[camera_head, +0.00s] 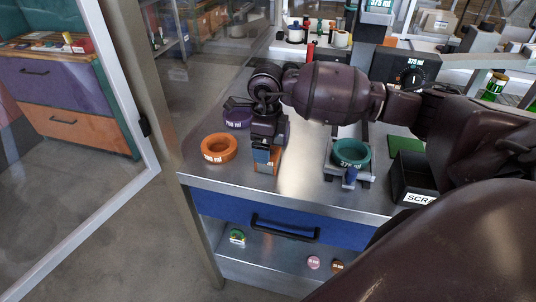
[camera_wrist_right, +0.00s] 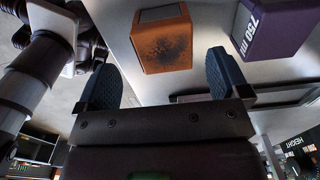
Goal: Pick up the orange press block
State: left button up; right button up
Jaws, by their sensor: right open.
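The orange press block (camera_wrist_right: 162,38) shows in the right wrist view, just beyond my right fingertips and roughly centred between them. It has a dark, speckled patch on one face. My right gripper (camera_wrist_right: 161,60) is open, with one blue finger at each side and nothing held. In the head view my right gripper (camera_head: 264,153) points down at the bench's front left part, over the orange press block (camera_head: 267,168), which it partly hides. I cannot tell how far the fingertips are from the block. My left gripper is not in view.
A purple 750 ml block (camera_wrist_right: 272,28) stands close to the right of the orange block in the wrist view. A teal ring (camera_head: 351,152) and black scrap box (camera_head: 412,178) are to the right.

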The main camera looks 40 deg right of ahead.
jog(key=shift+w+d+f, duration=0.1)
jog(key=shift+d+f, duration=0.05)
jog(key=shift+f, duration=1)
jog(key=shift+d+f, duration=0.1)
jog(key=shift+f, duration=1)
jog(key=c, duration=1)
jog(key=shift+r, duration=0.1)
jog(key=shift+c, duration=0.2)
